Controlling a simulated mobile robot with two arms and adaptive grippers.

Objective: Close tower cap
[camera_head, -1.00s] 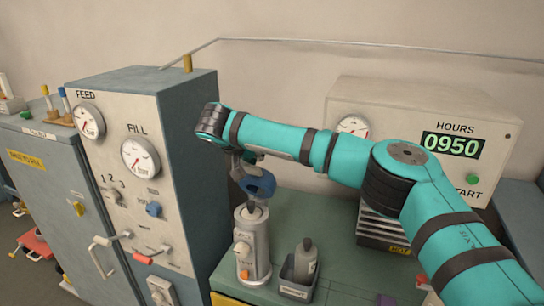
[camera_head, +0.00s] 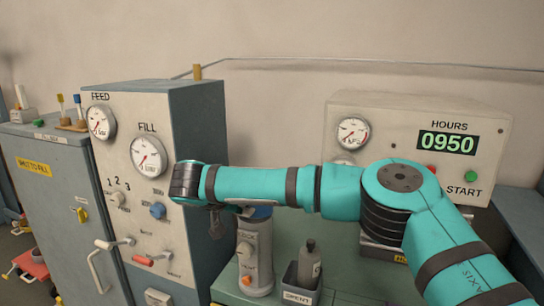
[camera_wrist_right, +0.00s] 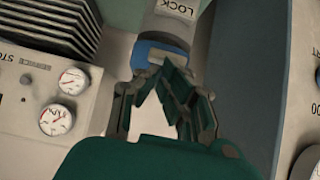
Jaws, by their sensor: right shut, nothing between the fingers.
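The tower (camera_head: 256,262) is a pale grey cylinder standing on the green bench top. Its blue cap (camera_head: 262,212) shows as a strip at the tower's top, partly hidden behind my right arm. In the right wrist view the blue cap (camera_wrist_right: 150,50) lies across the end of the tower marked LOCK (camera_wrist_right: 172,22). My right gripper (camera_wrist_right: 168,72) is shut and empty, its fingertips close against the cap; contact cannot be told for certain. In the head view the arm mostly hides this gripper. My left gripper is not in view.
A small dark holder with a grey bottle (camera_head: 309,265) stands just right of the tower. The filling panel (camera_head: 140,190) with gauges and levers rises at the left. A cream timer box (camera_head: 400,115) reading 0950 stands behind. Bare green bench (camera_head: 340,250) shows farther right.

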